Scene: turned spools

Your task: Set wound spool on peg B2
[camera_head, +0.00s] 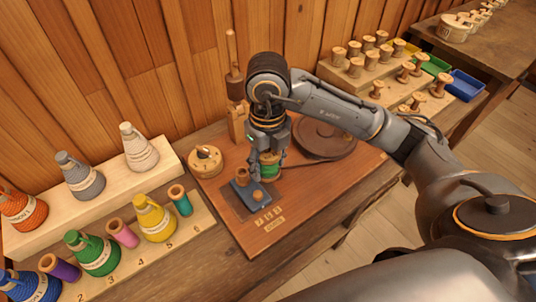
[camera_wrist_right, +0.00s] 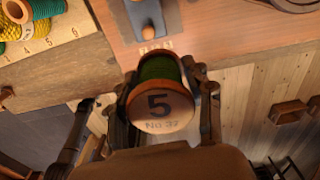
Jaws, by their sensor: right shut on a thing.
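My right gripper (camera_head: 268,157) is shut on a spool wound with green thread (camera_head: 270,172), above the reddish-brown board. The right wrist view shows the gripper (camera_wrist_right: 162,88) with a finger on each side of the wound spool (camera_wrist_right: 160,100). My left gripper is not in view.
The board (camera_head: 300,203) bears a blue block (camera_head: 250,196) with a wooden knob, a round wooden dial (camera_head: 205,160) and a dark wheel (camera_head: 324,137). Coloured thread cones (camera_head: 93,255) stand on steps at left. Blue (camera_head: 465,84) and green bins are beside the rack.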

